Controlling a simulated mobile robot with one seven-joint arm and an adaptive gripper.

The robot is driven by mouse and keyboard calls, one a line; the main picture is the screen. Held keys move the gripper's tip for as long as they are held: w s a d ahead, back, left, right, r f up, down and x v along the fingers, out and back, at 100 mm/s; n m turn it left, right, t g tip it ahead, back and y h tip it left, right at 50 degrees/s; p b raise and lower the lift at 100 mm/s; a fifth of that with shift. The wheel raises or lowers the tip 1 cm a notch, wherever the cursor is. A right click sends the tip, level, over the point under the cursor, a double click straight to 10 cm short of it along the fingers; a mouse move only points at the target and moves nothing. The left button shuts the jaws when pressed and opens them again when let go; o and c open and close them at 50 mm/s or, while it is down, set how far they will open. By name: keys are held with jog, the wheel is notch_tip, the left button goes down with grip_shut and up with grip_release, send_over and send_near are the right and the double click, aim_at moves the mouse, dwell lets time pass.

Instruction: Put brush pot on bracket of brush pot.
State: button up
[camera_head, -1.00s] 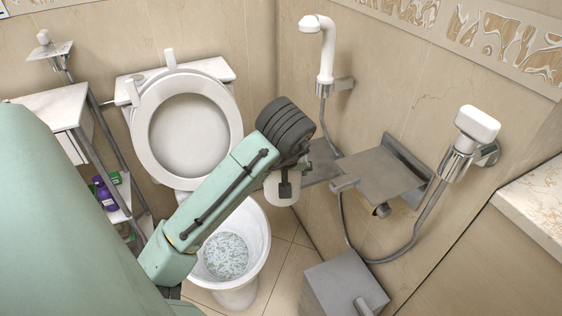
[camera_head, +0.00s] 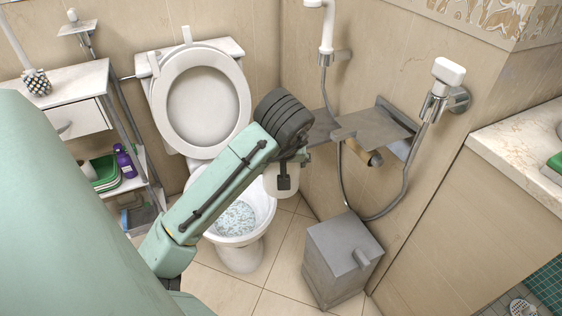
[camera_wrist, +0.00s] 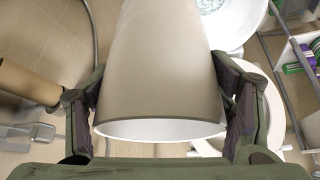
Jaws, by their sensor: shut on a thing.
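The brush pot (camera_wrist: 165,60) is a pale, tapered cylinder with a white rim. It fills the middle of the wrist view. My gripper (camera_head: 286,178) is shut on it, with one finger against each side. In the head view the pot (camera_head: 278,184) hangs under my gripper, partly hidden by it, in front of the toilet bowl. A flat grey metal piece (camera_head: 321,129) juts from the wall just right of my wrist. I cannot tell whether it is the bracket of the brush pot.
A grey metal shelf (camera_head: 372,128) with a brown roll (camera_head: 375,159) under it is on the right wall. A hose loops below it. A grey bin (camera_head: 342,262) stands on the floor. The toilet (camera_head: 241,216) has its seat up. A cabinet (camera_head: 85,117) is at left.

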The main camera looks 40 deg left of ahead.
jog(key=shift+s+d, duration=0.15)
jog(key=shift+d, duration=0.05)
jog(key=w+d+f+m+h, duration=0.1)
jog(key=w+d+f+m, duration=0.2)
jog(key=d+f, duration=0.8)
jog(key=w+d+f+m+t+h, duration=0.1)
jog(key=w+d+f+m, duration=0.2)
jog(key=d+f, duration=0.9)
jog(key=w+d+f+m+h, duration=0.2)
jog(key=w+d+f, duration=0.3)
jog(key=d+f, duration=0.6)
jog(key=shift+w+d+f+m+t, duration=0.15)
jog(key=shift+d+f+m+t, duration=0.1)
jog(key=shift+d, duration=0.35)
jog(key=shift+w+d+f+m+t, duration=0.15)
jog(key=shift+d+m, duration=0.1)
jog(key=shift+d, duration=0.35)
jog(key=shift+s+d+r, duration=0.1)
jog(key=shift+s+d, duration=0.05)
